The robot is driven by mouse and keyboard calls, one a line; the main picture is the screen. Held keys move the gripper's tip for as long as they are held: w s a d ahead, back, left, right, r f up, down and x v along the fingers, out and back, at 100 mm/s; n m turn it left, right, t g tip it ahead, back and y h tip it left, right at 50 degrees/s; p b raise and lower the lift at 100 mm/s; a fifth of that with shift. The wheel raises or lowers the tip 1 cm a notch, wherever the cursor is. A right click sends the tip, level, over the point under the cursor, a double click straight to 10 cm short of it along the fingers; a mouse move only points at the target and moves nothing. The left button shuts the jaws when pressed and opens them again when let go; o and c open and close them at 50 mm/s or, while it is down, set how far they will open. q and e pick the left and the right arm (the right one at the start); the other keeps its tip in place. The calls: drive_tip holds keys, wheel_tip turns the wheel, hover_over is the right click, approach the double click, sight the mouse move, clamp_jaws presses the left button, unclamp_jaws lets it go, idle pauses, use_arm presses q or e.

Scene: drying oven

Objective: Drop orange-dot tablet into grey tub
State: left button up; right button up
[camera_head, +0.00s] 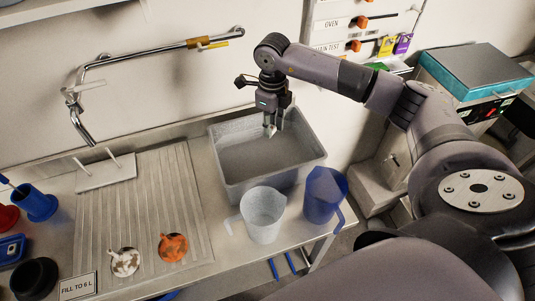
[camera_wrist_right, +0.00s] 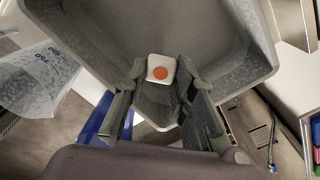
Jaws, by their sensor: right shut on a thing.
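The orange-dot tablet (camera_wrist_right: 161,69) is a small white rounded block with an orange dot on its face. My right gripper (camera_wrist_right: 160,75) is shut on it, with a finger on each side. In the head view my right gripper (camera_head: 270,120) points down over the grey tub (camera_head: 234,196), and the tablet (camera_head: 271,131) shows as a small pale spot at the fingertips. The tub is a deep open rectangular container, and its wall also shows in the wrist view (camera_wrist_right: 262,40). The tablet appears over the tub's opening. My left gripper is out of view.
A clear measuring jug (camera_head: 262,216) and a blue jug (camera_head: 322,196) stand in front of the tub. A ribbed drainboard (camera_head: 150,205) lies left, with white-brown (camera_head: 125,262) and orange (camera_head: 173,247) objects on it. A tap (camera_head: 80,115) is on the wall.

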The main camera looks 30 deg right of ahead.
drive_tip(key=o, duration=0.4)
drive_tip(key=shift+c, duration=0.2)
drive_tip(key=o, duration=0.5)
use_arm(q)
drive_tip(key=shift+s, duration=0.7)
use_arm(e)
drive_tip(key=shift+o, duration=0.2)
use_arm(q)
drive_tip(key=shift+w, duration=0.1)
use_arm(e)
drive_tip(key=shift+r, duration=0.15)
drive_tip(key=shift+r, duration=0.35)
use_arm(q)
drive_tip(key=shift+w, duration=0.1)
use_arm(e)
wheel_tip(320, 180, up, 11)
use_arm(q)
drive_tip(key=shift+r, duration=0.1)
use_arm(e)
drive_tip(key=shift+r, duration=0.1)
